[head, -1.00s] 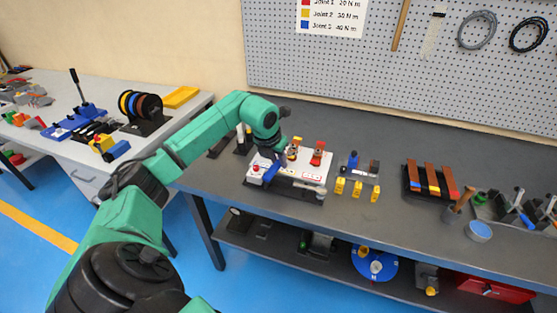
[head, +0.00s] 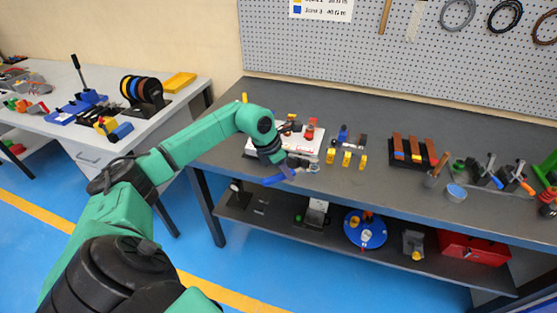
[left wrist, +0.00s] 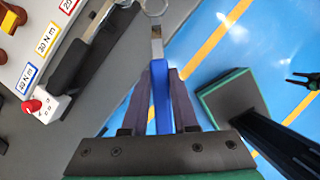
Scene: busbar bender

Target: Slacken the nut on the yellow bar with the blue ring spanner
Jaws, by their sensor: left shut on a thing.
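My left gripper (head: 281,166) is shut on the blue handle of the ring spanner (head: 275,180), which also shows in the left wrist view (left wrist: 161,95). The spanner's bare metal ring points away from the jaws, over the front edge of the bench and clear of any nut. The white joint board (head: 316,146) stands just behind the gripper, partly hidden by my arm. A red-topped post (head: 310,129) stands on it. The yellow bar and its nut are too small and covered to make out surely.
A black-handled tool (left wrist: 82,62) lies along the board's front side, close to the spanner. A small fixture with yellow blocks (head: 346,158) stands right of the board. The grey bench (head: 400,195) has free room along its front. A shelf with parts is below.

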